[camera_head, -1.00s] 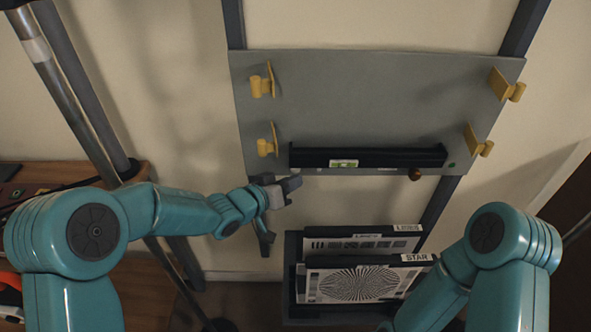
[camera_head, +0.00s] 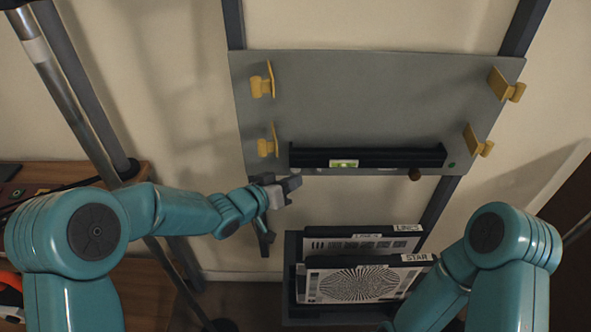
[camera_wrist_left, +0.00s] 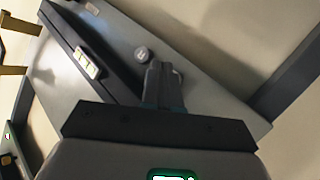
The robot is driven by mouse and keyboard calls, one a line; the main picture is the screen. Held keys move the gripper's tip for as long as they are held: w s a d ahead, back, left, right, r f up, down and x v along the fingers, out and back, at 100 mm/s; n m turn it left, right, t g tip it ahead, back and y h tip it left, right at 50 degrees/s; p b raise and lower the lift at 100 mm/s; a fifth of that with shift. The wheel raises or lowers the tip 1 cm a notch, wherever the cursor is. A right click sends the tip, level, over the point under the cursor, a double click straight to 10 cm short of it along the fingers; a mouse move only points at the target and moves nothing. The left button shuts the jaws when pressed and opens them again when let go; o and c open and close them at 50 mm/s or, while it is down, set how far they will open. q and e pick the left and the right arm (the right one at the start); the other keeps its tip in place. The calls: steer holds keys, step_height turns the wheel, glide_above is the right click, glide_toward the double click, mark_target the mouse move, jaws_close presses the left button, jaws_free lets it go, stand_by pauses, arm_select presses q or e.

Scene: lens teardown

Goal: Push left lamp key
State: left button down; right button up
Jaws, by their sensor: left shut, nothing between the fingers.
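A round grey button (camera_wrist_left: 142,54) shows on the grey panel in the left wrist view, just beyond the fingertips; I cannot tell for sure that it is the left lamp key. The panel (camera_head: 370,100) hangs on two dark posts in the head view. My left gripper (camera_head: 289,186) is shut and empty at the panel's lower left edge. Its closed fingers (camera_wrist_left: 162,82) point at the panel beside the button; contact cannot be made out. A green dot (camera_head: 451,166) and a brown knob (camera_head: 415,175) sit at the panel's lower right. My right gripper is out of view.
A black ledge with a yellow-green vial (camera_head: 343,163) runs along the panel's lower part. Several yellow clamps (camera_head: 262,86) stick out at its sides. Below, a dark rack (camera_head: 291,270) holds chart plates, the front one a STAR chart (camera_head: 360,284). A stand pole is at left.

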arm_select(q)
steer(key=shift+w+r, duration=0.1)
steer(key=shift+w, duration=0.3)
steer(key=shift+w+p, duration=0.45)
steer(key=shift+p, duration=0.1)
stand_by(0.4)
steer(key=shift+s+b, duration=0.5)
steer(key=shift+s, duration=0.4)
steer(key=shift+s, duration=0.1)
